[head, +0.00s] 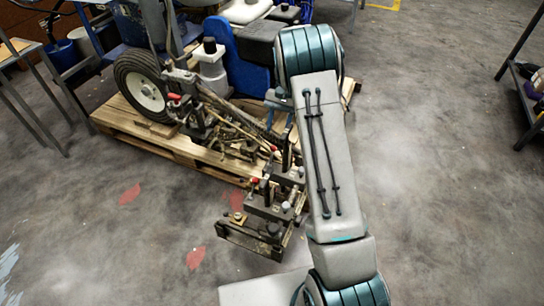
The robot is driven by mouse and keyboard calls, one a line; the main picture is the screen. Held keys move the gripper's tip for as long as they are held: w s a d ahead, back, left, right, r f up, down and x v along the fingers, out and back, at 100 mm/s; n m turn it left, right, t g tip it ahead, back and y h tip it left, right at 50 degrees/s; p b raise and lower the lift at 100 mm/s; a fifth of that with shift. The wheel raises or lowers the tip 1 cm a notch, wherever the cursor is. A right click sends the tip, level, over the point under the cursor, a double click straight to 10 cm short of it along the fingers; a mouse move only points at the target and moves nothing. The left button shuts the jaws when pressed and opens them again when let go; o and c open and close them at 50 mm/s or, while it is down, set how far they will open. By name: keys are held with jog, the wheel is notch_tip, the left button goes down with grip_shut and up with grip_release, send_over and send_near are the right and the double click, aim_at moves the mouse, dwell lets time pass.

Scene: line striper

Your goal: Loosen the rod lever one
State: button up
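The line striper stands on a wooden pallet, with its metal linkage (225,130) facing me. Several small levers show there. One has a red knob (174,97) near the wheel, and another has a red tip (273,148) near the front of the linkage. I cannot tell which one is rod lever one, or whether it is tight or loose. My arm reaches up the picture and bends at its upper joint beside the machine. My gripper cannot be made out; the arm covers part of the machine's right side.
The wooden pallet (150,128) lies under the machine, with a black tyre (142,86) at its left. A metal bracket assembly (262,225) juts toward me. Table legs stand at left, a shelf (528,95) at far right. Concrete floor (430,170) is clear at right.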

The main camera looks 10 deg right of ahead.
aim_at(272, 154)
jog(key=b+x, duration=0.3)
jog(key=x, duration=0.7)
jog(key=shift+s+a+f, duration=0.1)
jog(key=shift+f, duration=0.15)
grip_shut()
